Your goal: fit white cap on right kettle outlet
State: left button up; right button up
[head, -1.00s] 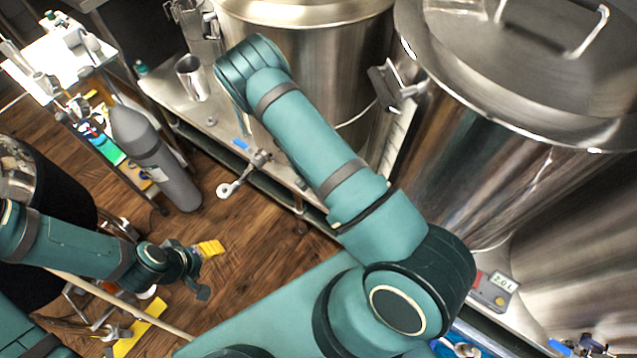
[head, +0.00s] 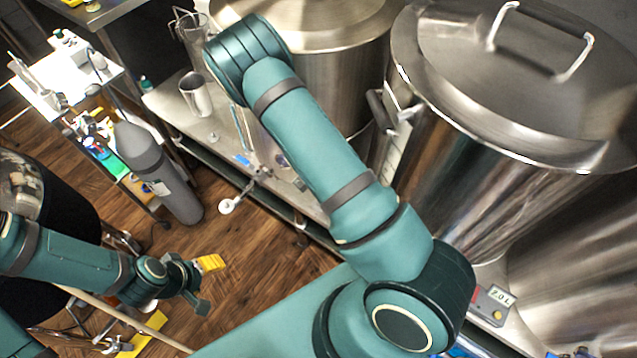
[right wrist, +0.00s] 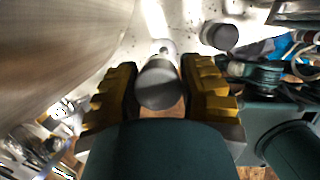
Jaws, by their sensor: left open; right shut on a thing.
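The right kettle (head: 480,180) is the large steel vessel with a handled lid in the head view. Its outlet cannot be made out there. My right gripper (right wrist: 160,85) shows in the right wrist view, its yellow-and-black fingers shut on a short pale grey cylinder (right wrist: 158,84), seemingly the white cap. A small metallic round part shows just beyond it; I cannot tell whether they touch. In the head view my right arm hides this gripper. My left gripper (head: 198,284) is open and empty over the floor at lower left.
A second kettle (head: 325,75) stands behind my right arm, with a metal cup (head: 195,94) on the bench. A valve with a white ring (head: 228,206) juts over the bench edge. A grey gas cylinder (head: 160,170) stands on the wooden floor. A grey round-ended object (right wrist: 220,36) is near my right gripper.

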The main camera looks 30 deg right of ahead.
jog(key=shift+r+p, duration=1.7)
jog(key=shift+r, duration=0.55)
